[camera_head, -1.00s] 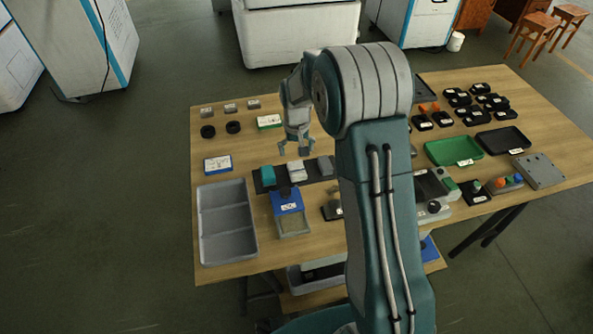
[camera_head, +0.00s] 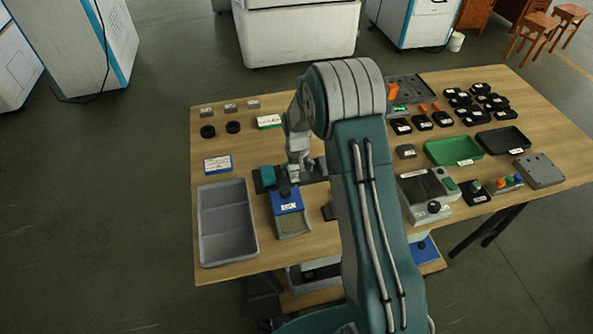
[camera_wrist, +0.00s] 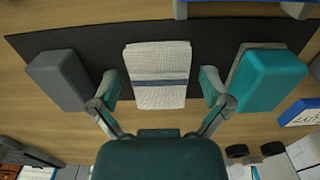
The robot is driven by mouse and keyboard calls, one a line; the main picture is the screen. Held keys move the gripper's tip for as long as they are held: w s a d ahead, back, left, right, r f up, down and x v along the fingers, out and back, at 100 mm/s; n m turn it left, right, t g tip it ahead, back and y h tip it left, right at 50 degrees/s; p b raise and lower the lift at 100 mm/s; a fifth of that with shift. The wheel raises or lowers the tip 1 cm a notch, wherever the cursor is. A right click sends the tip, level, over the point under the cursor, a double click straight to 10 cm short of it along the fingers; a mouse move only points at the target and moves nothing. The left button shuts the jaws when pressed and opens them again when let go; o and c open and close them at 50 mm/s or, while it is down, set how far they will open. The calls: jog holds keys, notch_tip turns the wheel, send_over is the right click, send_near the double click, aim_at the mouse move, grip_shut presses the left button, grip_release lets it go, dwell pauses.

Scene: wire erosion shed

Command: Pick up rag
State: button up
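The rag (camera_wrist: 158,62) is a white folded cloth with a blue stripe. It lies on a dark mat (camera_wrist: 60,42) between a grey block (camera_wrist: 62,78) and a teal block (camera_wrist: 268,80). In the wrist view my gripper (camera_wrist: 160,84) is open, with one finger on each side of the rag and a gap on both sides. In the head view my gripper (camera_head: 300,174) is down over the mat and hides most of the rag. How far the fingertips are above the mat is unclear.
The teal block (camera_head: 267,175) is close to my gripper. A blue-topped box (camera_head: 289,205) stands just in front of the mat. A grey divided tray (camera_head: 227,252) is at the left. A green tray (camera_head: 452,150) and several black parts are at the right.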

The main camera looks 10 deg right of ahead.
aim_at(297, 170)
jog(key=c, duration=0.7)
jog(key=shift+r, duration=0.1)
jog(key=shift+r, duration=0.35)
notch_tip(297, 170, up, 2)
jog(key=shift+r, duration=0.25)
jog(key=s+d+r, duration=0.2)
jog(key=s+r, duration=0.1)
jog(key=s, duration=0.1)
jog(key=s+d+r, duration=0.6)
jog(key=s, duration=0.1)
jog(key=shift+s+r, duration=0.3)
